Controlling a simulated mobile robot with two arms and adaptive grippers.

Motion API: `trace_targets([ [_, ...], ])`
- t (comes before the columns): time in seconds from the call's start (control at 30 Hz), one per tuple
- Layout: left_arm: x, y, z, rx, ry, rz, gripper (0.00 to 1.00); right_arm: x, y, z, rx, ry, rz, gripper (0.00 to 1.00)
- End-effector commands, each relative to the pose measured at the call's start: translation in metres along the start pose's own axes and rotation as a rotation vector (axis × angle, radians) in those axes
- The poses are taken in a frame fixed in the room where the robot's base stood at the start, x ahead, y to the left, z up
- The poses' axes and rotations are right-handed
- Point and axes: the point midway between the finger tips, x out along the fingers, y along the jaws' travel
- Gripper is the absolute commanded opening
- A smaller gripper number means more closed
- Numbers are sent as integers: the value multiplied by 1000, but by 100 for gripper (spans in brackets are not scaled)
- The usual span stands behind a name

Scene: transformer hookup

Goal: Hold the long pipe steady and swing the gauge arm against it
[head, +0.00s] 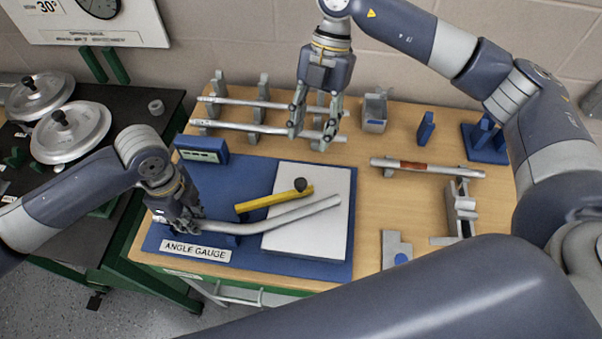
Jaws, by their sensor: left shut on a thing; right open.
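The long grey pipe (285,218) has a slight bend and lies across the white plate (305,240) of the angle gauge. My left gripper (197,224) is shut on the pipe's left end, near the "ANGLE GAUGE" label. The yellow gauge arm (265,201) with its black knob (300,184) lies just behind the pipe. A narrow wedge of plate shows between them toward the right; whether they touch at the left is unclear. My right gripper (317,133) is open, fingers pointing down, behind the gauge near the pipe rack, apart from the knob.
A pipe with a red band (425,168) lies on supports at right. A small metal bin (374,112) and blue holders stand behind. A dark table with round lidded pots (70,132) is at left.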

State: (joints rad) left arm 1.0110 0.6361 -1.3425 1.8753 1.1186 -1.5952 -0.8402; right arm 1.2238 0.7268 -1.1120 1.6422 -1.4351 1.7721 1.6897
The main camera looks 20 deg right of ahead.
Motion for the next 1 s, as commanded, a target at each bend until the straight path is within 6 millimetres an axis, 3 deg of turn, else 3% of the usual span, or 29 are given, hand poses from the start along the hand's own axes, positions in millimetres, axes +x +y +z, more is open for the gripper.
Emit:
trace_targets([
  [0.17,0,0,0,0,0,-1,0,15,-1,2,21,22,2,44],
  [0.63,0,0,0,0,0,-1,0,102,0,-1,18,20,2,44],
  [0.8,0,0,0,0,0,-1,0,116,0,-1,18,19,3,44],
  [1.0,0,0,0,-1,0,-1,0,119,0,-1,18,18,5,44],
])
